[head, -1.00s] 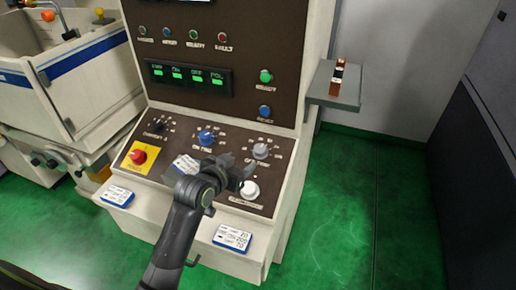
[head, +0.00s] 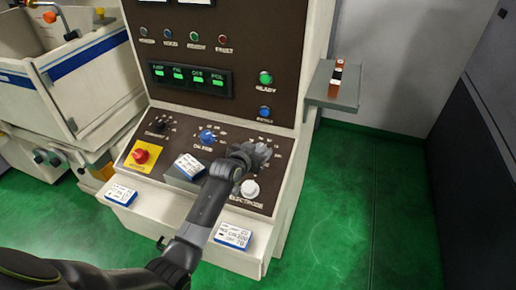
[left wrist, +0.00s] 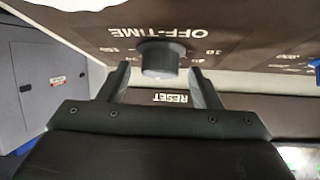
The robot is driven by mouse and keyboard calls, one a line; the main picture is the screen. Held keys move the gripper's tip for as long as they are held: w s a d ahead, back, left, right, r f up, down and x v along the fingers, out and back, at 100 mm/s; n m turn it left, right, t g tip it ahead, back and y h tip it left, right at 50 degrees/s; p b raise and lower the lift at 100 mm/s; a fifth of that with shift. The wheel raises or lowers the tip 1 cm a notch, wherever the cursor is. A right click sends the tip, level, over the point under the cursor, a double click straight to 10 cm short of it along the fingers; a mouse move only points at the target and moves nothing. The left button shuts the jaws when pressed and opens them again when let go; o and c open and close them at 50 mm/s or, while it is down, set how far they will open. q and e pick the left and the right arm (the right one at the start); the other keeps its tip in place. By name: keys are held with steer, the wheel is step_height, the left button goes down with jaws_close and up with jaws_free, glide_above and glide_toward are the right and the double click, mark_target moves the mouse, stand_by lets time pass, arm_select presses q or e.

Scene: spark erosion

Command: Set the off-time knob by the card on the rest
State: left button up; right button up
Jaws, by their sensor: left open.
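The off-time knob (left wrist: 158,60) is a grey round knob beside the OFF-TIME lettering in the left wrist view. My left gripper (left wrist: 162,84) is open there, with one finger on each side of the knob and gaps showing. In the head view my left gripper (head: 258,153) covers the knob on the sloped panel. A white card with a blue edge (head: 188,165) sits on a small rest on the panel, its print too small to read. My right gripper is not in view.
Two similar cards lie on the front ledge, at left (head: 120,194) and right (head: 233,235). The blue knob (head: 207,137), red emergency button (head: 141,156) and white electrode knob (head: 250,188) are nearby. A grey side shelf (head: 334,86) juts out at right.

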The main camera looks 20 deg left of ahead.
arm_select(q)
steer(key=shift+w+f, duration=0.15)
steer(key=shift+w, duration=0.2)
steer(key=shift+c, duration=0.4)
steer(key=c, duration=0.9)
steer(key=shift+f+m+h+b, duration=0.15)
steer(key=shift+m+h+b, duration=0.25)
steer(key=shift+m+b, duration=0.35)
steer(key=m+g+h+b, duration=0.2)
steer(key=m+b, duration=0.2)
steer(key=b, duration=0.2)
steer(key=m+g+h+b, duration=0.2)
steer(key=m+b, duration=0.1)
steer(key=b, duration=0.3)
steer(key=m+g+h+b, duration=0.2)
steer(key=m+g+b, duration=0.1)
steer(key=b, duration=0.3)
steer(key=shift+w+a+m+h, duration=0.3)
steer(key=shift+w+a+m, duration=0.1)
steer(key=shift+m, duration=0.45)
steer(key=shift+r+m+g+b, duration=0.25)
steer(key=shift+m+g+b, duration=0.85)
steer(key=shift+m+b, duration=0.25)
steer(key=o, duration=1)
